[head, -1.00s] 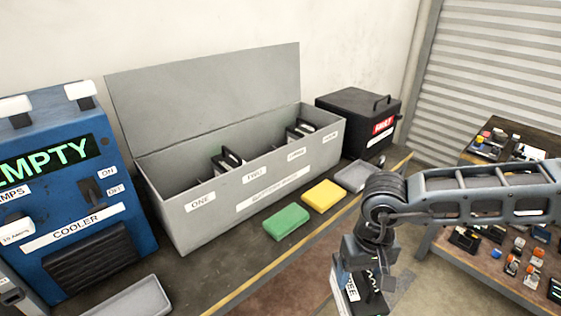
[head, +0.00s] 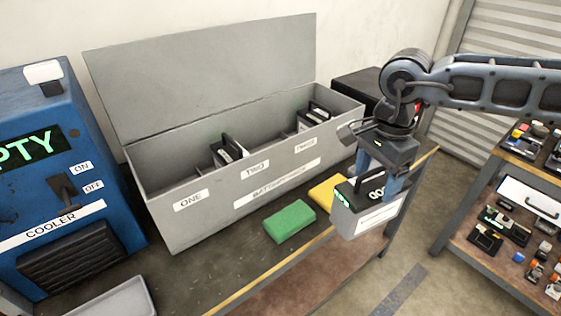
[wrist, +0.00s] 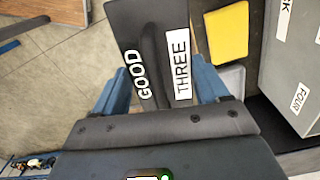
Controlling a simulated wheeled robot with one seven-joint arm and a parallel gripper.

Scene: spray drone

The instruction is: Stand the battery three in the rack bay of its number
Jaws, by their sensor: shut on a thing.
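Battery three (head: 366,214) is a pale-sided battery with a dark top and a handle. My gripper (head: 376,182) is shut on its handle and holds it upright, in front of the rack's right part. In the wrist view its top (wrist: 130,22) shows the labels GOOD and THREE between my fingers. The grey rack (head: 180,228) stands on the bench with its lid raised. Labels ONE, TWO and THREE show on its front; FOUR shows in the wrist view. One battery (head: 228,150) stands in bay two, another (head: 313,117) seemingly in bay four. Bays one and three look empty.
A green block (head: 290,221) and a yellow block (head: 327,193) lie before the rack. A blue cooler (head: 75,190) stands left. A black box (head: 352,86) is behind my arm. A cluttered shelf (head: 500,225) stands right.

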